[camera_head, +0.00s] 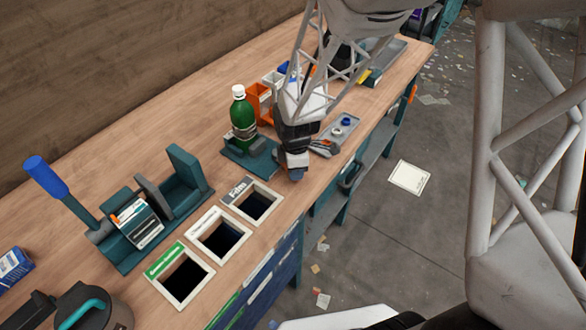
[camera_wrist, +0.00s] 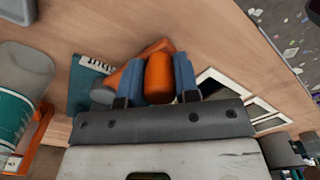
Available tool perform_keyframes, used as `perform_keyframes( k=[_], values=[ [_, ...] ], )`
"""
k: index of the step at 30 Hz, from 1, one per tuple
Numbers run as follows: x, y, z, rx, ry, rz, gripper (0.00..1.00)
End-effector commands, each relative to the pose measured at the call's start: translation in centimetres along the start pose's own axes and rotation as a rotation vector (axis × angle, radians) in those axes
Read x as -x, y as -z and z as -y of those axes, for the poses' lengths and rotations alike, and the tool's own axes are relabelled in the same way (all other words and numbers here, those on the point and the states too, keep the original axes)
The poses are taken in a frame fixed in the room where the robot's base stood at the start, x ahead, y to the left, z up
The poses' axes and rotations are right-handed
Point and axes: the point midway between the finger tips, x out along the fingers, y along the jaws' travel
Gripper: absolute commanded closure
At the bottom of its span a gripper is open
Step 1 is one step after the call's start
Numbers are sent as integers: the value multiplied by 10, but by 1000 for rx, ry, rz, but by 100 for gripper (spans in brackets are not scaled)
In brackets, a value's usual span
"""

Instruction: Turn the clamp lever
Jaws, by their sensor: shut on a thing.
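My gripper (camera_wrist: 158,80) is shut on an orange handle (camera_wrist: 159,73), with a blue finger on each side of it in the wrist view. I take this handle to be the clamp lever. An orange part extends to its left, beside a teal base (camera_wrist: 84,88) with a white marked strip. In the head view my gripper (camera_head: 295,172) points down at the right end of the teal clamp base (camera_head: 240,158) and hides the lever. A green bottle (camera_head: 242,112) with a white cap stands upright at this base.
Three white-framed bin openings (camera_head: 218,234) lie in front of the clamp. A teal device (camera_head: 125,248) with a blue-handled lever (camera_head: 48,178) stands at the left. Orange containers (camera_head: 260,100) are behind my gripper, and a grey tray (camera_head: 338,130) is to its right.

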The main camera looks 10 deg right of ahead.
Motion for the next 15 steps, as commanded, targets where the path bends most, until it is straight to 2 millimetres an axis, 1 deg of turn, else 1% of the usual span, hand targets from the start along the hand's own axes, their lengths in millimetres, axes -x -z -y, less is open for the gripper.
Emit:
perform_keyframes(
  k=[10, 11, 15],
  values=[
    [1, -1, -1, 3, -2, 0, 100],
    [1, -1, -1, 2, -2, 0, 68],
    [1, -1, -1, 2, -2, 0, 46]
  ],
)
